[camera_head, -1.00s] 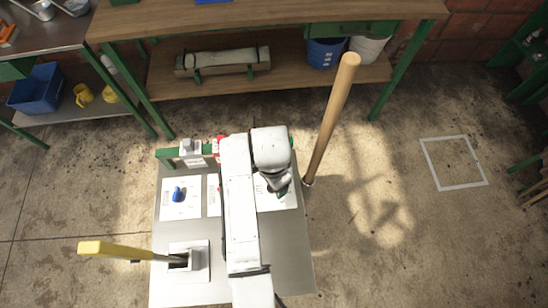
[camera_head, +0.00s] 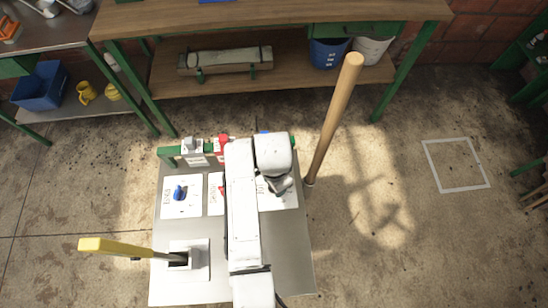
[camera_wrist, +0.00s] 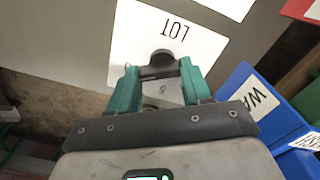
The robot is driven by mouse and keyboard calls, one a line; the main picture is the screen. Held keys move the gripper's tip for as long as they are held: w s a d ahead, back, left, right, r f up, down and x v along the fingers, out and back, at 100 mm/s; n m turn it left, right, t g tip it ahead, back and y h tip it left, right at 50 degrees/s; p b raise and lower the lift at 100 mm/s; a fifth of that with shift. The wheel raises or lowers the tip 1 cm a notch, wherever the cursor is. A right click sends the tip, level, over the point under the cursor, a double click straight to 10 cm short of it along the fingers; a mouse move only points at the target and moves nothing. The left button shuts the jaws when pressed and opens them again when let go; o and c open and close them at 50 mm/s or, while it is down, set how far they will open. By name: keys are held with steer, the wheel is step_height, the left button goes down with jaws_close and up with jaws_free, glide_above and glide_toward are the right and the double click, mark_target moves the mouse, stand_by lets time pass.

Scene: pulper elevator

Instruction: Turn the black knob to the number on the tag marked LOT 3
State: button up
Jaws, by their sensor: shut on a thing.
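The black knob (camera_wrist: 160,62) sits on a white plate (camera_wrist: 205,48) printed LOT in the wrist view. My gripper (camera_wrist: 158,74) is shut on it, a green finger on each side. A small digit shows on the plate between the fingers, too small to read surely; the fingers cover part of the dial. In the head view the plate (camera_head: 290,201) is partly under my arm, and the knob is hidden. Small tags (camera_head: 196,160) hang from the green rail behind the panel; I cannot read their writing or pick out LOT 3.
A blue knob (camera_head: 179,193) on another white plate and a yellow-handled lever (camera_head: 105,247) are left of my arm. A wooden pole (camera_head: 333,118) stands right of the panel. A blue object (camera_wrist: 245,95) lettered "WA" is close to my gripper's right.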

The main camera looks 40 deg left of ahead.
steer(key=shift+c, duration=1.2)
steer(key=shift+n, duration=0.4)
steer(key=n+p, duration=0.2)
steer(key=shift+w+d+r+n, duration=0.1)
steer(key=shift+n, duration=0.3)
steer(key=n+p, duration=0.1)
steer(key=n, duration=0.2)
steer(key=shift+n, duration=0.3)
steer(key=n, duration=0.4)
steer(key=shift+w+n+p, duration=0.1)
steer(key=shift+n+p, duration=0.2)
steer(key=shift+p, duration=0.1)
steer(key=n, duration=0.6)
steer(key=shift+w, duration=0.1)
steer(key=n, duration=0.6)
steer(key=shift+a, duration=0.25)
steer(key=shift+n, duration=0.3)
